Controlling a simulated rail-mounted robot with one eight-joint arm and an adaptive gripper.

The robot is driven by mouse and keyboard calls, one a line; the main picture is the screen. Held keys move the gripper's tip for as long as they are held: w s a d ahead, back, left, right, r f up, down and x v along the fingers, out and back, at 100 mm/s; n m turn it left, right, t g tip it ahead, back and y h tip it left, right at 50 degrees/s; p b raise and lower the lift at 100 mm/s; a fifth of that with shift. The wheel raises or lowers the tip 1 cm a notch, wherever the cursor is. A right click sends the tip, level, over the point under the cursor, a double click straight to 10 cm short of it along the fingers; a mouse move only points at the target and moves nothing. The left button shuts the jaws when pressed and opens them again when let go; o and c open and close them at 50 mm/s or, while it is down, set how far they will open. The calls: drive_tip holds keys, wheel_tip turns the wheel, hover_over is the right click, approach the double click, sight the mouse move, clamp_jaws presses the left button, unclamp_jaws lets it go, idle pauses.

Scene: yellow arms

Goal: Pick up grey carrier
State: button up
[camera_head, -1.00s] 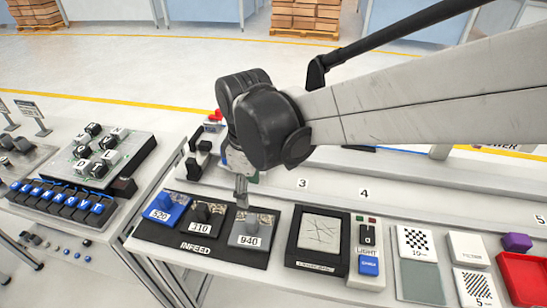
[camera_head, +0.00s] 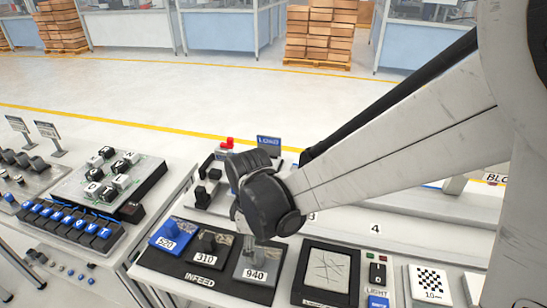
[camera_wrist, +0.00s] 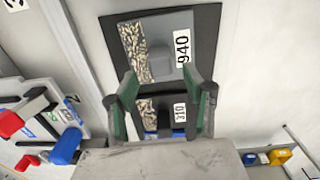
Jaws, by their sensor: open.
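The grey carrier (camera_head: 272,268), labelled 940, sits at the right end of the black INFEED mat (camera_head: 180,270). In the wrist view the grey carrier (camera_wrist: 135,35) has a patterned strip, a raised grey block and its label. My gripper (camera_head: 260,246) is low over the carrier in the head view, and partly hidden by my wrist. In the wrist view my gripper (camera_wrist: 161,75) is open, with green-padded fingers apart and nothing held. Its fingertips appear near the carrier's lower edge. Contact cannot be told.
A black carrier (camera_head: 208,246) labelled 310 and a blue carrier (camera_head: 170,232) labelled 520 stand left of the grey one. A framed scratched plate (camera_head: 327,272) lies close to its right. A device with a red part (camera_head: 226,144) stands behind.

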sight(258, 252)
drive_tip(key=shift+s+d+f, duration=0.1)
drive_tip(key=shift+d+f, duration=0.1)
drive_tip(key=shift+f, duration=1.1)
drive_tip(key=shift+d+f, duration=0.15)
drive_tip(key=shift+f, duration=1.15)
drive_tip(key=shift+c, duration=0.4)
clamp_jaws()
